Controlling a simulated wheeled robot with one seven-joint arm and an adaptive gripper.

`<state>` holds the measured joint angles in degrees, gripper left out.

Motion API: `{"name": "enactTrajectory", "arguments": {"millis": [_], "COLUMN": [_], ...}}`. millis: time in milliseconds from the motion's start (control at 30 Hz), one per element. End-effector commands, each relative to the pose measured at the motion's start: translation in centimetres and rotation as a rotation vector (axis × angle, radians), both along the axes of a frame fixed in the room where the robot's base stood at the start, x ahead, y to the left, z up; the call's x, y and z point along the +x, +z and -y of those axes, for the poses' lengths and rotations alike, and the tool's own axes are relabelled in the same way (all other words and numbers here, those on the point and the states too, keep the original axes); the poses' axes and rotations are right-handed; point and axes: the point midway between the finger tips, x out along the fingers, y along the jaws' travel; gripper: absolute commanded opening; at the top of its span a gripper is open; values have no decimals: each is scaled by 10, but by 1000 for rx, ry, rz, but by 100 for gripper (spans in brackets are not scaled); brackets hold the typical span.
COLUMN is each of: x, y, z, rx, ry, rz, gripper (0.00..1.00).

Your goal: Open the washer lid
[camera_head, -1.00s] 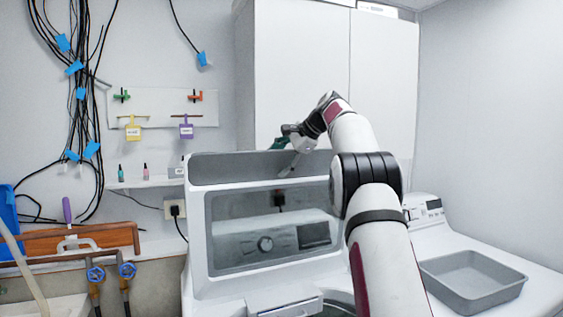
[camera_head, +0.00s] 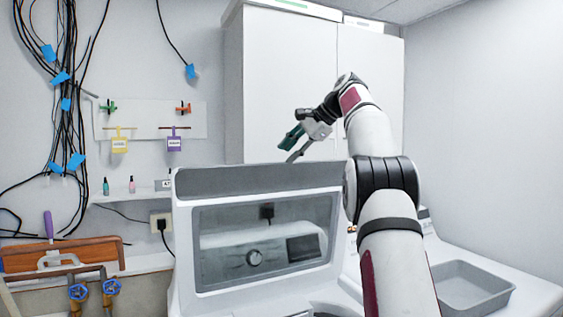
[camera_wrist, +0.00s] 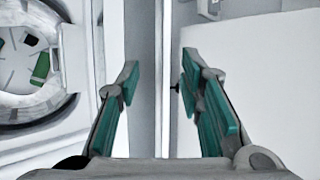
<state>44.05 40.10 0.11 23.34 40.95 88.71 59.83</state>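The washer lid (camera_head: 185,240) stands raised, nearly upright, in the head view. It has a white frame, a grey top band and a clear window, through which the washer's control panel (camera_head: 254,257) shows. My gripper (camera_head: 288,148) is just above the lid's upper edge, with its fingers apart and nothing held. In the wrist view my gripper (camera_wrist: 156,78) has its two green-padded fingers wide apart. The lid's edge (camera_wrist: 145,60) runs between and beyond them; no contact shows. The washer's round drum opening (camera_wrist: 35,60), with cloth-like items inside, lies at the left.
A grey tray (camera_head: 505,300) sits on the white surface at right. White cabinets (camera_head: 285,80) stand behind the arm. A shelf (camera_head: 130,195) with small bottles, hanging cables (camera_head: 65,130) and blue-handled valves (camera_head: 78,292) are at left. The air above the lid's left part is clear.

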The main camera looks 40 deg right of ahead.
Motion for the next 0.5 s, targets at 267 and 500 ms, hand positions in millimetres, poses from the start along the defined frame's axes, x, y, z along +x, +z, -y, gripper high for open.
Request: {"name": "enactTrajectory", "arguments": {"millis": [267,500], "x": [-8,-8], "y": [7,7], "z": [2,2], "rx": [1,4], "ry": [2,-1], "rz": [-3,-2], "gripper": [34,16]}}
